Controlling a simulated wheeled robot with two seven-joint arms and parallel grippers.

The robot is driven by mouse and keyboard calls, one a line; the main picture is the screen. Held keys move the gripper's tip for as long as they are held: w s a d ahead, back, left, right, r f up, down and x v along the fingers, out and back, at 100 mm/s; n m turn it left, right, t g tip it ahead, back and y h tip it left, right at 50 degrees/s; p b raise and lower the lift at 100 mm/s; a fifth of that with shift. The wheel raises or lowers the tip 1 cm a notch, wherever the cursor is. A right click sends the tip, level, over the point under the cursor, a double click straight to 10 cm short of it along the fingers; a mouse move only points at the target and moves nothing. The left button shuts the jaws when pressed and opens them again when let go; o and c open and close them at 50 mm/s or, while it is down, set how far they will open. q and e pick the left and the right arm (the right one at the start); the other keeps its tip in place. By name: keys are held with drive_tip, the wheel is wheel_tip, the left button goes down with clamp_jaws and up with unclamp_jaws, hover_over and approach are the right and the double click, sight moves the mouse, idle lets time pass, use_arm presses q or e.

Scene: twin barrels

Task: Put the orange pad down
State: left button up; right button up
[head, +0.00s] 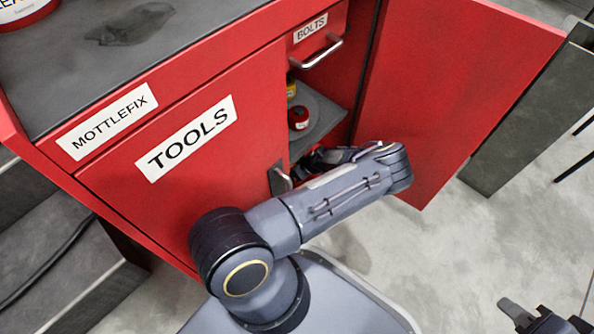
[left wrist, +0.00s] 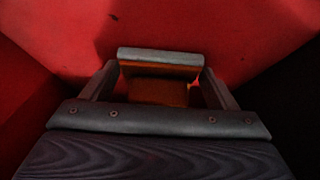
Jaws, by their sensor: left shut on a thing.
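The orange pad (left wrist: 158,92) shows in the left wrist view, dim, with a grey strip along its upper edge. My left gripper (left wrist: 160,80) is shut on it, one finger at each side. Red surfaces surround them, inside the dark lower part of the red cabinet (head: 215,165). In the head view my left arm reaches to the cabinet's opening, and neither the pad nor the left gripper can be made out there. Whether the pad touches a surface is unclear. My right gripper (head: 540,318) is at the bottom right corner, partly cut off, over the floor, its jaws unclear.
The red door (head: 450,90) stands open at the right. A shelf (head: 325,112) inside holds a small red-and-white container (head: 298,118) and a yellow one (head: 291,90). The BOLTS drawer (head: 318,42) is above. The TOOLS door handle (head: 281,178) is close to my left arm.

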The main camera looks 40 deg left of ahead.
idle(0.3)
use_arm(q)
drive_tip(key=o, duration=1.1)
drive_tip(key=shift+f, duration=0.1)
drive_tip(key=shift+o, duration=0.2)
drive_tip(key=shift+r, duration=0.35)
drive_tip(key=p+v, duration=0.4)
drive_tip(key=v, duration=0.7)
drive_tip(key=shift+d+r+p, duration=0.25)
drive_tip(key=shift+p, duration=0.05)
